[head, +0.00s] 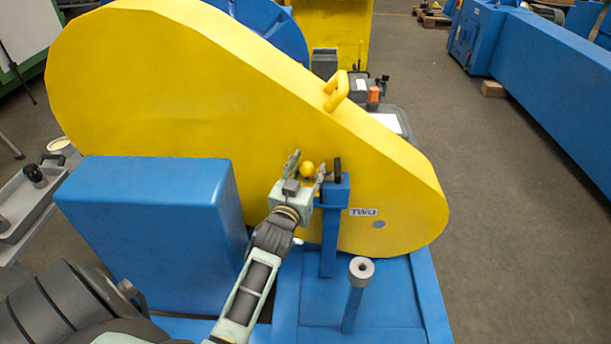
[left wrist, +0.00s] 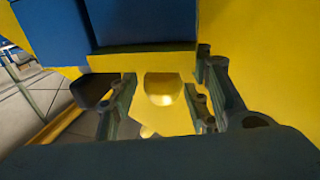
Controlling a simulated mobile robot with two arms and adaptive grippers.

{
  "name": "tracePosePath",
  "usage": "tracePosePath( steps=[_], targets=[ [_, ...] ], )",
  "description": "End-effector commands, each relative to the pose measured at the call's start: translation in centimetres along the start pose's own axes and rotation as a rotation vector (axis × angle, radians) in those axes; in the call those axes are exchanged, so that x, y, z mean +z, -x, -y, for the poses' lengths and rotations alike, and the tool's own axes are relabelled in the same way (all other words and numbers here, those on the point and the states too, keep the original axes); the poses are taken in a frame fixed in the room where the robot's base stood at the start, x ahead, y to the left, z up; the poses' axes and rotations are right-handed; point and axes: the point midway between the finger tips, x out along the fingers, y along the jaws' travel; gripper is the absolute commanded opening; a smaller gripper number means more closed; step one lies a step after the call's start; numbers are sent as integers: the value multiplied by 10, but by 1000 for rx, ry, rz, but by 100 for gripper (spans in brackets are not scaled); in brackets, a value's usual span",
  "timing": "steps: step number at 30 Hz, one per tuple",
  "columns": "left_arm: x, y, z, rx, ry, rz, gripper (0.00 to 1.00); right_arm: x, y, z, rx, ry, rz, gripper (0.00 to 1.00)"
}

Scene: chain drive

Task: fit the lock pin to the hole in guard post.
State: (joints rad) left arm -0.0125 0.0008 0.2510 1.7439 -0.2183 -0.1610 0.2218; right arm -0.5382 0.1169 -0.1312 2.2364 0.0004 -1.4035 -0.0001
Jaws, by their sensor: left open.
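The lock pin shows as a yellow ball knob (head: 308,168) at the top of the blue guard post (head: 330,240), in front of the big yellow guard (head: 200,80). Whether its shank sits in the post's hole is hidden. My left gripper (head: 306,173) is open, with one finger on each side of the knob. In the left wrist view a rounded yellow knob (left wrist: 162,88) shows between the spread fingers of the left gripper (left wrist: 160,108). Contact cannot be told. A black round part (head: 338,170) stands at the post's right side. My right gripper is not in view.
A "TWO" label (head: 363,212) is on the guard right of the post. A short blue post with a grey ringed top (head: 361,270) stands in front. A large blue box (head: 150,210) is left of my forearm. A grey tray (head: 22,205) is at far left.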

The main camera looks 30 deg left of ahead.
Motion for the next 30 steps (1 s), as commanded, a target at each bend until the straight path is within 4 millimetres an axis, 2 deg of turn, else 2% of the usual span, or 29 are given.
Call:
tracePosePath(
  steps=[1,3,12,18,23,30],
  targets=[
    [8,6,1,-3,1,17,47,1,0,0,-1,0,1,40],
    [9,15,1,-2,1,19,47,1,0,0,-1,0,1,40],
    [7,77,0,-1,5,17,47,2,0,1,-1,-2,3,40],
    [4,108,-2,1,2,9,47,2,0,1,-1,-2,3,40],
    [1,118,-2,1,1,4,47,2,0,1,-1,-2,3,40],
    [0,120,-2,2,1,0,47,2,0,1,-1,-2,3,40]
  ],
)
